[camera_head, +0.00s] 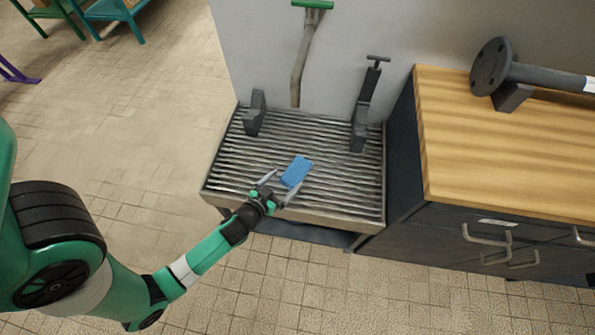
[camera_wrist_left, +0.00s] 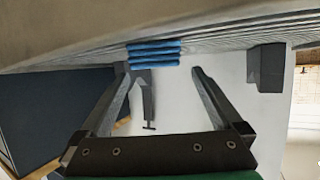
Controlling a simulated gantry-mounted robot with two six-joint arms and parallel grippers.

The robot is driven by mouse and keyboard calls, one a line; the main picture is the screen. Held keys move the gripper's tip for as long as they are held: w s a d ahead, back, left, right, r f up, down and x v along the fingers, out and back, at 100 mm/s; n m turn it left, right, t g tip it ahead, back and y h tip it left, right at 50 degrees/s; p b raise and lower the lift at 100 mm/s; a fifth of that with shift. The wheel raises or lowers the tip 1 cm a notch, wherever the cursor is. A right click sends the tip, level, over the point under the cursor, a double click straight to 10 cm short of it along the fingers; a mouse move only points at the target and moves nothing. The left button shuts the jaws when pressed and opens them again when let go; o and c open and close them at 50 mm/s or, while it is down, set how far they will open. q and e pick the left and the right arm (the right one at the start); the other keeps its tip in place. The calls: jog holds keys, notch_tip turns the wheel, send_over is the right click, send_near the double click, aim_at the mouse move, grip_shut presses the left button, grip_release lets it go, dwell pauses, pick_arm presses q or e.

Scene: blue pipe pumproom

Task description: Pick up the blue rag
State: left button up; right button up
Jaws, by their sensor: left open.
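The blue rag (camera_head: 296,171) lies folded on the slatted metal grate (camera_head: 230,172), near its front middle. In the left wrist view the rag (camera_wrist_left: 153,53) shows as a stack of blue folds, ahead of the fingertips and toward the left finger. My left gripper (camera_head: 281,183) is open and empty. It is at the near side of the rag, with its fingers pointing toward it. In the left wrist view the two fingers of my left gripper (camera_wrist_left: 160,70) are spread wide with nothing between them. My right gripper is not in view.
Two dark grey brackets (camera_head: 254,113) (camera_head: 360,126) stand at the back of the grate. A green-handled pipe (camera_head: 302,55) hangs over it. A wooden-topped cabinet (camera_head: 500,150) with a flanged pipe (camera_head: 545,77) stands right.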

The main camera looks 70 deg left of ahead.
aim_at(294, 173)
pick_arm(q)
jog(key=b+x, duration=0.1)
jog(key=x, duration=0.4)
jog(key=shift+w+d+r, duration=0.1)
jog(key=shift+w, duration=0.2)
jog(key=shift+s, duration=0.1)
jog(key=c, duration=1.2)
